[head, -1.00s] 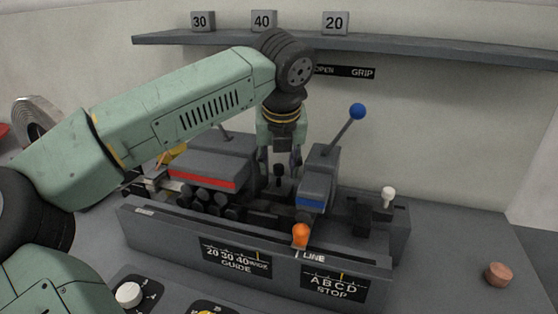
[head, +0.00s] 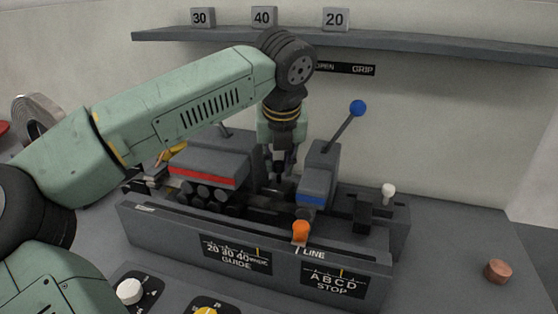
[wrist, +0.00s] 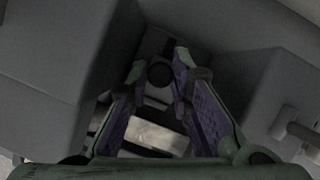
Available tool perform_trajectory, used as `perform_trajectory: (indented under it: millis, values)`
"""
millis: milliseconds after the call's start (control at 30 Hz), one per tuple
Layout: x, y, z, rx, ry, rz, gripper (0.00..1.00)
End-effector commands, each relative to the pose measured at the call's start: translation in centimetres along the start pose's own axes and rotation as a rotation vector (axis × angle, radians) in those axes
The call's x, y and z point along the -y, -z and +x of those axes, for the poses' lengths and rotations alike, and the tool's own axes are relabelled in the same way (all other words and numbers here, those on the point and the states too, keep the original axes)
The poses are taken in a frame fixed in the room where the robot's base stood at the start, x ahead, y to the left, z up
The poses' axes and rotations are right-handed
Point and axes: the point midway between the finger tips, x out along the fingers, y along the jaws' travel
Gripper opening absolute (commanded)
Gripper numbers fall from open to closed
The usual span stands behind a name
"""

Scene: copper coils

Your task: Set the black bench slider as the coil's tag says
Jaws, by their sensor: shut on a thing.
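My gripper (head: 279,170) is down in the middle of the bench (head: 165,222), between the red-striped block and the blue-striped block. Its fingers are shut on the black slider's knob (wrist: 160,73), which shows as a dark round top between the fingers in the wrist view. In the head view the fingers mostly hide the knob. The front plate marked 20 30 40 WIDE GUIDE (head: 236,254) has a yellow mark near its right end. The plate marked A B C D STOP (head: 333,283) also has a yellow mark. A grey metal coil (head: 38,118) stands at the far left; no tag on it is readable.
The red-striped block (head: 210,165) and the blue-striped block (head: 317,180) flank my gripper closely. A blue-balled lever (head: 357,108), a white knob (head: 388,189) and an orange knob (head: 301,230) stand nearby. A shelf (head: 420,50) with numbered blocks is above. A copper piece (head: 497,271) lies right.

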Motion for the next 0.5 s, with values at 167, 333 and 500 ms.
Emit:
perform_trajectory:
  millis: [167,333,500]
  values:
    - [0.01,-0.01,-0.02,0.0,0.0,0.0,0.0]
    - [0.01,-0.01,-0.03,0.0,0.0,0.0,0.0]
    - [-0.18,0.36,0.06,0.001,0.0,-0.001,0.0]
